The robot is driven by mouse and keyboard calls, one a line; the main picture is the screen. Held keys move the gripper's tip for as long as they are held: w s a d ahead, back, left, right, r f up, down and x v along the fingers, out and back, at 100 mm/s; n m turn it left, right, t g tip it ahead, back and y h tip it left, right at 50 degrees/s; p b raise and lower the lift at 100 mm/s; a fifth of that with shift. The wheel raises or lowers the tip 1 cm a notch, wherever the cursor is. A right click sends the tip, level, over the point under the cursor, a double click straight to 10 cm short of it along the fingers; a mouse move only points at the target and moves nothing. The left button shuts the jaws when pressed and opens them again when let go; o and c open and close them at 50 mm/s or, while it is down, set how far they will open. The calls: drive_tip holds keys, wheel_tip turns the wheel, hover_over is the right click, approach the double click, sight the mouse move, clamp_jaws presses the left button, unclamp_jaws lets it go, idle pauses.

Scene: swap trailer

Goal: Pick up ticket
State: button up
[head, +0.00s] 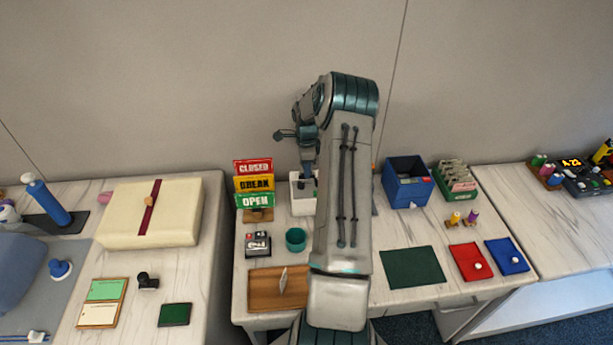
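A small pale upright slip (283,280), possibly the ticket, stands on a brown wooden tray (262,301) at the front of the middle table. Several pale cards (455,173), which could also be tickets, stand in a green box (458,192) at the back right of that table. I cannot tell which of these is the ticket. My gripper (308,178) points down at the back of the table, by a white box (298,206), well behind the tray. My arm partly covers the white box. The fingers are too small and dark to show whether they are open.
Closed/Break/Open signs (254,185), a teal cup (296,239) and a small dark box (258,244) stand left of my arm. A blue bin (407,184), dark green mat (412,267), red pouch (470,262) and blue pouch (506,256) are right. A large cream box (150,213) sits on the left table.

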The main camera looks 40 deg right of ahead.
clamp_jaws()
